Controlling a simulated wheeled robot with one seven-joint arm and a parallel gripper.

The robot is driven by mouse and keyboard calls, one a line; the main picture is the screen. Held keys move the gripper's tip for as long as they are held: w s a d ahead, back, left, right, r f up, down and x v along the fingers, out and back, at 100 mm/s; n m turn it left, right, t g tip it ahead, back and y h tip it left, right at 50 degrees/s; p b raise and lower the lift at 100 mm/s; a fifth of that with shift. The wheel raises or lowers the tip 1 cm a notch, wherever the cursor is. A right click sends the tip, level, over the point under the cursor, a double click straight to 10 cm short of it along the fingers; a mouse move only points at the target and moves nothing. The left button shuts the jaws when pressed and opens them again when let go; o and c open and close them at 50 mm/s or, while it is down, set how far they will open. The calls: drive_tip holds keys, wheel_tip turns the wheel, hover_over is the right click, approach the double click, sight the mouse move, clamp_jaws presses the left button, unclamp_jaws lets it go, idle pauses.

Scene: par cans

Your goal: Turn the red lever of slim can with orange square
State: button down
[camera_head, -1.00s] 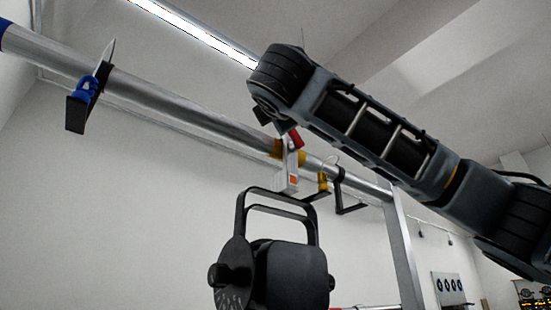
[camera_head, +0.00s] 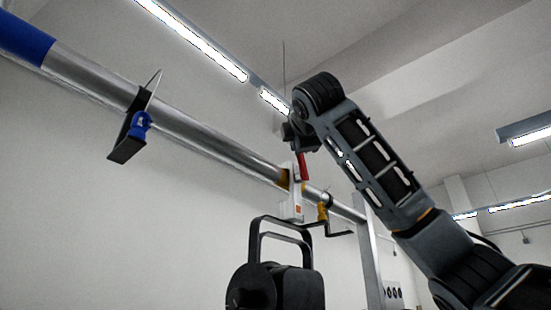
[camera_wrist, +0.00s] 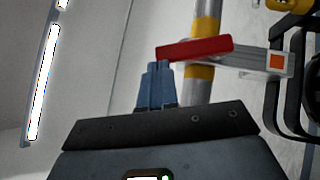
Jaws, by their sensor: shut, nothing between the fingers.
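The slim black can (camera_head: 288,286) hangs by its bracket from a pale clamp (camera_head: 291,206) on the silver pipe. The clamp bears an orange square, clear in the wrist view (camera_wrist: 276,62). The red lever (camera_head: 303,168) stands upright on the clamp; in the wrist view (camera_wrist: 200,47) it lies across in front of the pipe. My gripper (camera_wrist: 160,67) has its blue fingers shut and empty, tips right by the lever's left part. Whether they touch it I cannot tell. In the head view my arm's end is just above the lever.
The silver pipe (camera_head: 190,125) runs across, with yellow bands near the clamp in the wrist view. A black hook with a blue knob (camera_head: 139,125) hangs at left, one with a yellow knob (camera_head: 323,212) right of the clamp. Room left of the clamp is clear.

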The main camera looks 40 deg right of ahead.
drive_tip(key=shift+w+d+r+p, duration=0.15)
drive_tip(key=shift+d+r+p, duration=0.35)
drive_tip(key=shift+d, duration=0.15)
drive_tip(key=shift+d, duration=0.1)
idle(0.3)
